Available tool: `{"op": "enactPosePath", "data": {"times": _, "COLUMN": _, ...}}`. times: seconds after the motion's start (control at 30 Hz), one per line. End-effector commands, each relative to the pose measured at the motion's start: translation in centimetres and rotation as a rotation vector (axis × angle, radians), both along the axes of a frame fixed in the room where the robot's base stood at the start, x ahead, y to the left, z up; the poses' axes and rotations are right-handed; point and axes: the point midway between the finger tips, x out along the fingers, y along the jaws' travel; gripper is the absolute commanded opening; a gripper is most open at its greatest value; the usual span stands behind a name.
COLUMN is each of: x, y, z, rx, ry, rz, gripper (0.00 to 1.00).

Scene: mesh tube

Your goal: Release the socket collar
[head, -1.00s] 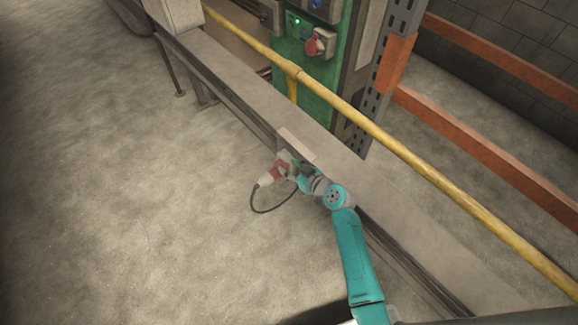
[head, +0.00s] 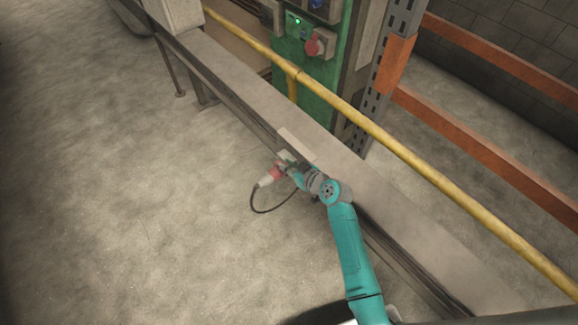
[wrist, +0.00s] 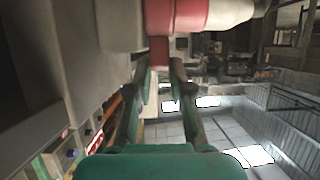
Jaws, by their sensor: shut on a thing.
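A red and white plug connector (head: 267,178) sits at the side of the beam in the head view, with a dark cable (head: 252,203) looping from its free end. In the wrist view a large red collar (wrist: 178,15) with pale parts on both sides crosses the top. A red tab (wrist: 160,50) hangs down from the collar between the fingertips. My gripper (wrist: 158,62) is shut on this red tab. In the head view my gripper (head: 289,166) covers part of the connector, and I cannot tell how far its halves are joined.
A pale plate (head: 297,145) is on the long grey beam (head: 235,85). A yellow rail (head: 400,150) runs behind it. A green panel with a red socket (head: 314,47) stands beyond, beside an orange rack (head: 397,63). The floor at left is clear.

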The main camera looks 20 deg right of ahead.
Motion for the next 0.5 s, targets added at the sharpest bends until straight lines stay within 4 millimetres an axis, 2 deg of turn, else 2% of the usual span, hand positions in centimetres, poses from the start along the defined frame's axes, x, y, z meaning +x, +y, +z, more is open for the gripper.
{"op": "enactPosePath", "data": {"times": 0.5, "x": 2.6, "y": 1.2, "z": 1.1, "rx": -0.138, "ry": 0.324, "rz": 0.0, "gripper": 0.0}}
